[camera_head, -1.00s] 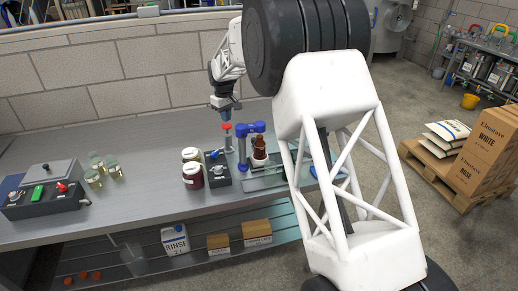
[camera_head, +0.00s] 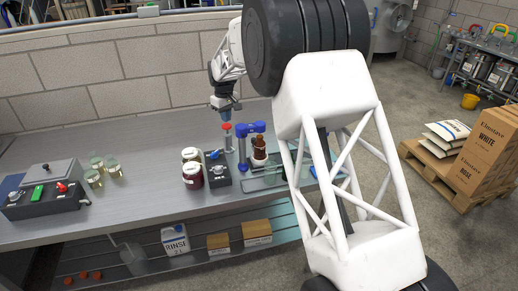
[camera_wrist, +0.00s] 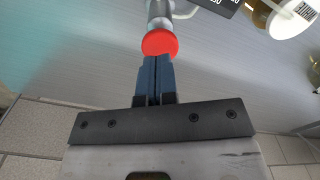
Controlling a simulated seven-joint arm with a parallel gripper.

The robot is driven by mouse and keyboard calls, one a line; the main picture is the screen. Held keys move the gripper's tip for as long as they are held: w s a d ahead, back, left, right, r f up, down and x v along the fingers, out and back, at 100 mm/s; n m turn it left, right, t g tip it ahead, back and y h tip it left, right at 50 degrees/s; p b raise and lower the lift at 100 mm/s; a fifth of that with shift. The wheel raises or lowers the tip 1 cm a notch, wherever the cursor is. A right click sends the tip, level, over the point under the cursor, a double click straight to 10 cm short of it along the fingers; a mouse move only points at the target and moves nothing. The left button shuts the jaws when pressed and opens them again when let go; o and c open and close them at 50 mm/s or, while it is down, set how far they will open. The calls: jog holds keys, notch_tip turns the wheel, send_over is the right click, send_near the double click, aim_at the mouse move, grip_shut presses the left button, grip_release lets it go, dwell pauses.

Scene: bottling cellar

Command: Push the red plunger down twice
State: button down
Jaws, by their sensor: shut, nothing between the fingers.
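The red plunger (camera_head: 226,126) is a round red cap on top of a grey upright cylinder (camera_head: 228,141) on the bench. It stands just left of a blue clamp-like fixture (camera_head: 250,129). My gripper (camera_head: 226,119) is pointed down right above the cap, its fingers closed together and empty. In the wrist view, the fingertips (camera_wrist: 156,60) overlap the near edge of the red cap (camera_wrist: 160,42). Whether they touch it or hover just above is hard to tell.
A brown bottle (camera_head: 259,147) stands right of the plunger. Two dark jars (camera_head: 191,175) and a black box with a blue lever (camera_head: 217,175) stand in front. A control box (camera_head: 45,199) and small glass jars (camera_head: 95,178) sit at the left. The bench (camera_head: 130,160) between is clear.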

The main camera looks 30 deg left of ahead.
aim_at(227, 125)
jog(key=shift+f, duration=2.05)
jog(key=shift+r, duration=2.1)
jog(key=shift+r, duration=0.15)
jog(key=shift+r, duration=2.4)
jog(key=shift+d, duration=0.1)
